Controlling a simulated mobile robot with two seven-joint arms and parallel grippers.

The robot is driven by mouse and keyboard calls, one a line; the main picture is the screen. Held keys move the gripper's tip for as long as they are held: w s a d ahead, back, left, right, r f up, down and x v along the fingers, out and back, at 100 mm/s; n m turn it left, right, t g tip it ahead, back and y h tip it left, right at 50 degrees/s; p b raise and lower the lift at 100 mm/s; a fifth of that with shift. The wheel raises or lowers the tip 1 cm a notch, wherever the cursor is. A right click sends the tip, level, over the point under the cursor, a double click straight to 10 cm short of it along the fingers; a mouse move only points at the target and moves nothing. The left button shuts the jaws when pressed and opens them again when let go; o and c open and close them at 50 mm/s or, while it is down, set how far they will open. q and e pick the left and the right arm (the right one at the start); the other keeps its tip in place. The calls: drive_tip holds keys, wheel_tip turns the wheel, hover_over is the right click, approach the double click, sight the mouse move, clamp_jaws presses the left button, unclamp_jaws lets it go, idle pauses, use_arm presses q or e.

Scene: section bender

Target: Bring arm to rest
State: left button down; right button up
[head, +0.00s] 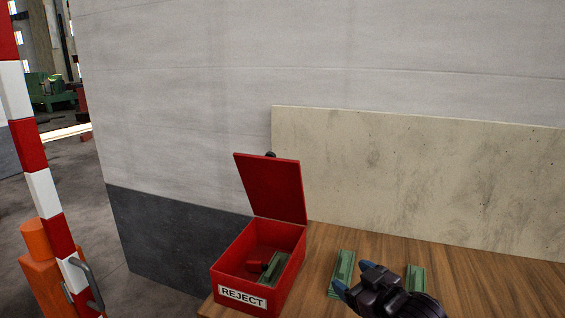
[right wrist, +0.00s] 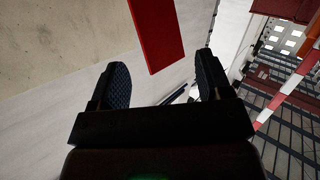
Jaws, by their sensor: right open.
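My right gripper (head: 355,278) is in the lower right of the head view, above the wooden table, between and partly in front of two green pieces. In the right wrist view its two fingers (right wrist: 162,88) are spread apart with nothing between them. One green piece (head: 342,268) lies left of the gripper and another (head: 416,276) lies right of it. My left gripper is in neither view.
The box's red lid (head: 270,188) stands raised; a red panel that looks like it (right wrist: 158,32) shows in the right wrist view. A beige board (head: 420,175) backs the wooden table (head: 480,275). A red-and-white barrier pole (head: 42,190) and an orange post (head: 40,270) stand at the left.

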drive_tip(key=s+d+f+m+g+h, duration=0.1)
drive_tip(key=s+d+f+m+h, duration=0.2)
drive_tip(key=s+f, duration=0.9)
drive_tip(key=s+d+f+m+h, duration=0.4)
drive_tip(key=s+d+f, duration=0.5)
drive_tip(key=s+f, duration=0.3)
drive_tip(key=shift+s+d+f+g, duration=0.2)
drive_tip(key=shift+s+g, duration=0.2)
drive_tip(key=shift+s, duration=0.5)
